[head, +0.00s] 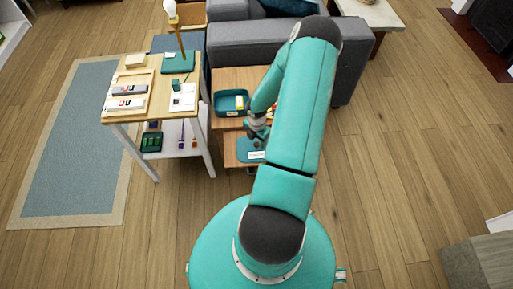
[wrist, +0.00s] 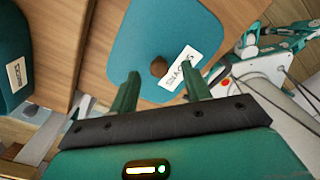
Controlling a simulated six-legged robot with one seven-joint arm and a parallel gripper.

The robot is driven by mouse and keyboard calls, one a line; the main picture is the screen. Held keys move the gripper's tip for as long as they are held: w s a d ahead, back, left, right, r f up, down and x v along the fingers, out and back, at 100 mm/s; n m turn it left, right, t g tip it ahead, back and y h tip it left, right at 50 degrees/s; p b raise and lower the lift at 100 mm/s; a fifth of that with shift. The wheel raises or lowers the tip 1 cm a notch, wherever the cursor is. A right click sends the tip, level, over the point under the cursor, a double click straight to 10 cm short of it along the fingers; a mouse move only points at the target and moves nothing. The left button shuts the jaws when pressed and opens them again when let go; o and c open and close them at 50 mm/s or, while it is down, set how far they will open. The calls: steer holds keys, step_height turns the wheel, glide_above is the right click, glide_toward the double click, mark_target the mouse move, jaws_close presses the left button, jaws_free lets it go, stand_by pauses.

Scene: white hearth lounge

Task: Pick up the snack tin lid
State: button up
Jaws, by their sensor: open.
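The snack tin lid (wrist: 150,25) is a flat teal rounded panel with a brown round knob (wrist: 159,67) and a white label reading SNACKS (wrist: 178,73). It lies on a wooden surface. In the head view the lid (head: 243,152) shows on the low wooden unit, partly hidden by my arm. My gripper (wrist: 160,70) is open, with its two fingers apart on either side of the knob in the picture. I cannot tell how far above the lid the fingertips are. In the head view my gripper (head: 257,134) is just above the lid.
A teal open container (head: 219,104) with a yellow item stands behind the lid. A labelled teal object (wrist: 12,65) is at the wrist view's left. A side table (head: 140,103) holding several items stands left, and a grey sofa (head: 240,58) behind.

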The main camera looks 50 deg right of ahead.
steer(key=shift+f, duration=0.9)
jaws_close()
steer(key=shift+w+r, duration=0.1)
steer(key=shift+r, duration=0.1)
